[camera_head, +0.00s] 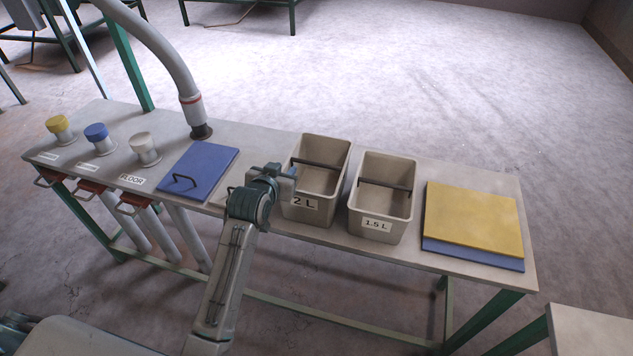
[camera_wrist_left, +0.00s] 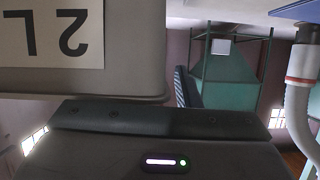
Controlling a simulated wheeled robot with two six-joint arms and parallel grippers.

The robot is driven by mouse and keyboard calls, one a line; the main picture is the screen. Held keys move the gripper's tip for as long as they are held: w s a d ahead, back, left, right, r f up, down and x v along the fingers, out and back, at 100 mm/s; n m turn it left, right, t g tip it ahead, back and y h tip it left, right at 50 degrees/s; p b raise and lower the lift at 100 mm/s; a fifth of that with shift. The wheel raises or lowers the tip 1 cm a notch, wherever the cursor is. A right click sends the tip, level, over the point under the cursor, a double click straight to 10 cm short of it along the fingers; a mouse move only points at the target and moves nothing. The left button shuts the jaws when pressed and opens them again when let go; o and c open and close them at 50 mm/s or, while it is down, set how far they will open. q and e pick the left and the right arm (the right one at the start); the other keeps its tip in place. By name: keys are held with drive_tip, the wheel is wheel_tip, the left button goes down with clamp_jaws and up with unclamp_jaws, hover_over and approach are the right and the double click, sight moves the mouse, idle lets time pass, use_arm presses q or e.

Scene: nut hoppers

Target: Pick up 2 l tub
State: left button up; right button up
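The 2 L tub (camera_head: 326,150) is a beige, open, empty-looking bin with a dark bar across it and a white "2 L" label. It stands upright on the bench, left of the 1.5 L tub (camera_head: 392,172). My left gripper (camera_head: 284,176) is at the tub's front left side, partly covering that wall. In the left wrist view the tub (camera_wrist_left: 130,82) appears upside down and very close, above the gripper body. The fingertips are hidden, so I cannot tell whether they are open or touch the tub. My right gripper is out of view.
A blue board with a handle (camera_head: 205,168) lies left of the gripper. A grey hose (camera_head: 190,105) hangs behind it. Yellow, blue and white capped tubes stand far left. A yellow board (camera_head: 473,220) lies on a blue one at right. The bench's (camera_head: 330,240) front edge is close.

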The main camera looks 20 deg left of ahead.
use_arm(q)
clamp_jaws()
idle(1.4)
